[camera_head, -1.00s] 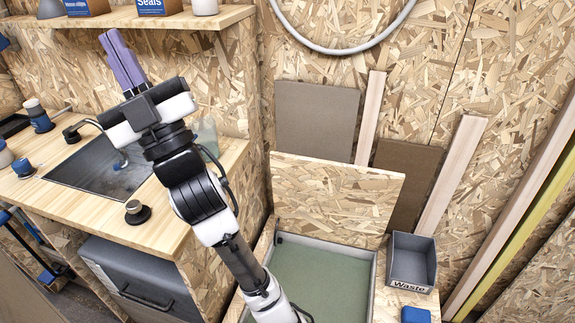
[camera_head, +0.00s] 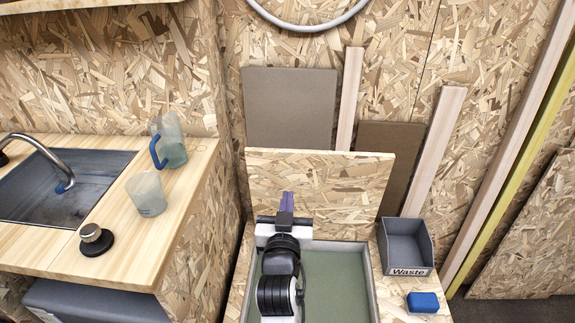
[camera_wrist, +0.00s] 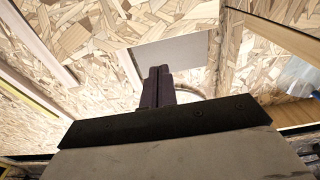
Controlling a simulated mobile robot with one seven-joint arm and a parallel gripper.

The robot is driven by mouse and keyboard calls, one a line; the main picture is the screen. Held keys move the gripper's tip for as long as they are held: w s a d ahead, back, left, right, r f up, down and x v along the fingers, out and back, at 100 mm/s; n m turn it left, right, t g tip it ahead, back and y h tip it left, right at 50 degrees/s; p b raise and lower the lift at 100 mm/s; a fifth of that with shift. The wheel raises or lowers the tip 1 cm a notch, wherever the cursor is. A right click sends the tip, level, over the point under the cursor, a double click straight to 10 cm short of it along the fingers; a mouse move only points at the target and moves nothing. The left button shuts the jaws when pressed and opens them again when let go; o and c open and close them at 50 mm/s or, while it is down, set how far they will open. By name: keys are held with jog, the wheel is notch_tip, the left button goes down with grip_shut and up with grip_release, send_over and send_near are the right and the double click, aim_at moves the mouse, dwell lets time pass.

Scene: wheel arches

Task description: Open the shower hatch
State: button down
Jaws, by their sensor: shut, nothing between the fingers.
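The shower hatch (camera_head: 350,180) is an OSB lid that stands raised, nearly upright, at the back of the shower box. Below it the shower tray (camera_head: 338,280) lies open, with a green floor and a grey rim. My gripper (camera_head: 287,200) has purple fingers pointing up in front of the hatch's face, left of its middle. The fingers also show in the wrist view (camera_wrist: 158,85), pressed together with nothing between them. I cannot tell whether they touch the hatch. My arm hides the left part of the tray.
A grey waste bin (camera_head: 408,245) and a blue sponge (camera_head: 423,302) sit right of the tray. A counter at left holds a sink (camera_head: 65,190), a clear jug (camera_head: 170,140) and a cup (camera_head: 147,194). Boards (camera_head: 290,105) lean on the back wall.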

jog(key=p, duration=0.4)
send_near(291, 159)
jog(key=w+r, duration=0.1)
jog(key=w, duration=0.2)
jog(key=w+r, duration=0.1)
jog(key=w, duration=0.1)
jog(key=shift+w+r, duration=0.35)
jog(key=shift+w+f, duration=0.1)
jog(key=shift+w, duration=0.4)
jog(key=shift+w+p, duration=0.15)
jog(key=shift+p, duration=0.15)
jog(key=w+g+p, duration=0.2)
jog(key=w+p, duration=0.2)
jog(key=w, duration=0.3)
jog(key=shift+w+r, duration=0.25)
jog(key=shift+r, duration=0.15)
